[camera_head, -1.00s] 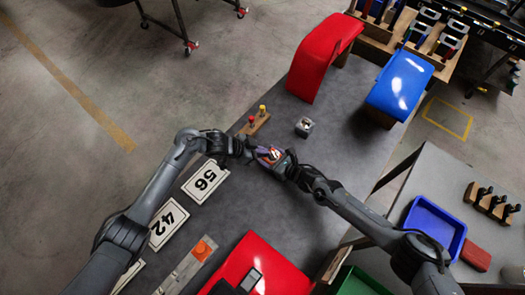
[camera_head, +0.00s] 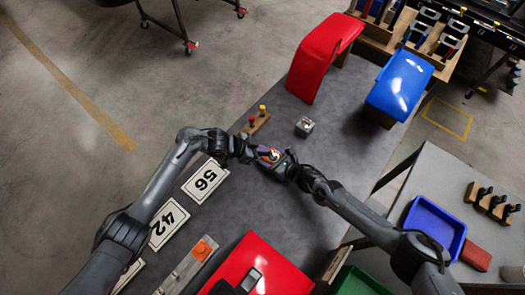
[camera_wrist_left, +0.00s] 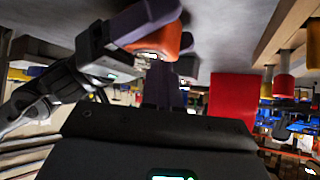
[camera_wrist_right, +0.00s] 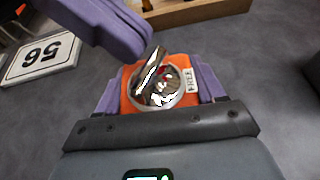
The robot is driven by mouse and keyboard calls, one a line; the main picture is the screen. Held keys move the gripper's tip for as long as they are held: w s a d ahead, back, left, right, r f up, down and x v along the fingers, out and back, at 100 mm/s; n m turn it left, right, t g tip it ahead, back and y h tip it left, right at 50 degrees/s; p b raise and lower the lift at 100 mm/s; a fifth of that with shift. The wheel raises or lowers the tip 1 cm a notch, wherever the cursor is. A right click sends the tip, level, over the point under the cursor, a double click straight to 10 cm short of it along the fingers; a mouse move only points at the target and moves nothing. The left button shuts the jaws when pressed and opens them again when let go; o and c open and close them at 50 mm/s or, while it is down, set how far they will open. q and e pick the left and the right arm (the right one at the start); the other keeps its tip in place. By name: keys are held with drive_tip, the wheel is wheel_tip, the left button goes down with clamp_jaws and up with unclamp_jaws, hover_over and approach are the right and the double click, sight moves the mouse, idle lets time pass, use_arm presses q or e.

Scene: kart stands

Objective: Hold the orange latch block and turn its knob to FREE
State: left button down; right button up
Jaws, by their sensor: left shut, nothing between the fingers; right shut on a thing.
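The orange latch block (camera_wrist_right: 178,110) is held between the purple fingers of my right gripper (camera_wrist_right: 160,88). In the right wrist view its silver knob (camera_wrist_right: 160,85) has a raised bar leaning toward the upper right. A white FREE label (camera_wrist_right: 191,81) is to the knob's right; the bar does not point at it. My left gripper (camera_head: 257,154) is shut and empty. Its purple fingers (camera_wrist_right: 110,28) reach in from the upper left, tips close to the bar; contact is unclear. The block also shows in the left wrist view (camera_wrist_left: 158,42), its knob mostly hidden.
Number plates 56 (camera_head: 206,180) and 42 (camera_head: 167,221) lie left. Red (camera_head: 322,50) and blue panels (camera_head: 400,85) stand behind.

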use_arm(q)
drive_tip(key=shift+w+d, duration=0.15)
drive_tip(key=shift+w, duration=0.55)
idle(0.7)
drive_tip(key=shift+w+d, duration=0.1)
drive_tip(key=shift+w, duration=0.1)
drive_tip(key=shift+w+d, duration=0.3)
drive_tip(key=shift+w, duration=0.1)
drive_tip(key=shift+s, duration=0.1)
idle(1.4)
